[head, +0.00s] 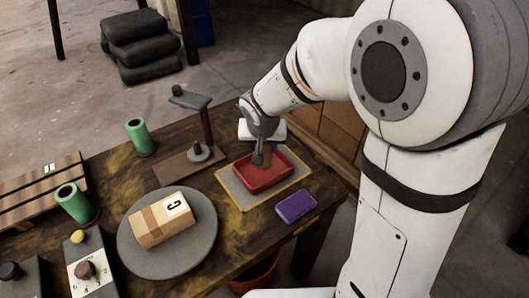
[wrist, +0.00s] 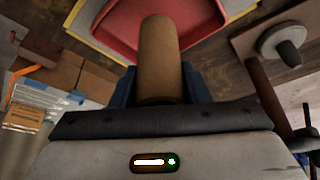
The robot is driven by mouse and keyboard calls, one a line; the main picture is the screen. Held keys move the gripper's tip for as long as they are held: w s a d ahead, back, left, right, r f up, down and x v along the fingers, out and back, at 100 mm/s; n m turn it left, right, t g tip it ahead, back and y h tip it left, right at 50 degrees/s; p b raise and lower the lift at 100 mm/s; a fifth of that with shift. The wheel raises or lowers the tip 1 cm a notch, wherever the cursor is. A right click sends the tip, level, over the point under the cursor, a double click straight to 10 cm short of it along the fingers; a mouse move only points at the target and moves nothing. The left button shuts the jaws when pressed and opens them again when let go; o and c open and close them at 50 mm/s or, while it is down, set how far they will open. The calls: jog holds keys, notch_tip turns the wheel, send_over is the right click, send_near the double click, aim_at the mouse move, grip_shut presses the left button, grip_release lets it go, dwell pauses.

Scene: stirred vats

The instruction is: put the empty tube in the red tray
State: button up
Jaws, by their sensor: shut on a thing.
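The red tray (head: 265,182) sits on a grey, yellow-edged mat (head: 236,193) on the wooden table. My gripper (head: 259,158) is over the back part of the tray, pointing down. It is shut on a brown tube (wrist: 159,55), which shows between the fingers in the wrist view. The red tray (wrist: 112,35) lies beyond the tube's far end there. In the head view the tube (head: 267,158) is partly hidden by the gripper. I cannot tell whether it touches the tray floor. Whether the tube is hollow does not show.
A purple block (head: 296,206) lies right of the mat. A round grey plate (head: 197,253) holds a cardboard box (head: 160,218). Green cylinders (head: 140,136) and a control box (head: 88,270) are farther left.

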jog(key=shift+f, duration=1.5)
jog(key=shift+f+b, duration=0.15)
jog(key=shift+b, duration=0.25)
jog(key=shift+f, duration=0.1)
jog(key=o, duration=0.9)
jog(key=shift+o, duration=0.2)
jog(key=p+v, duration=0.2)
jog(key=v, duration=1)
jog(key=s+d+g, duration=0.2)
jog(key=s+d, duration=1.2)
jog(key=shift+d+g, duration=0.3)
jog(key=shift+d, duration=0.1)
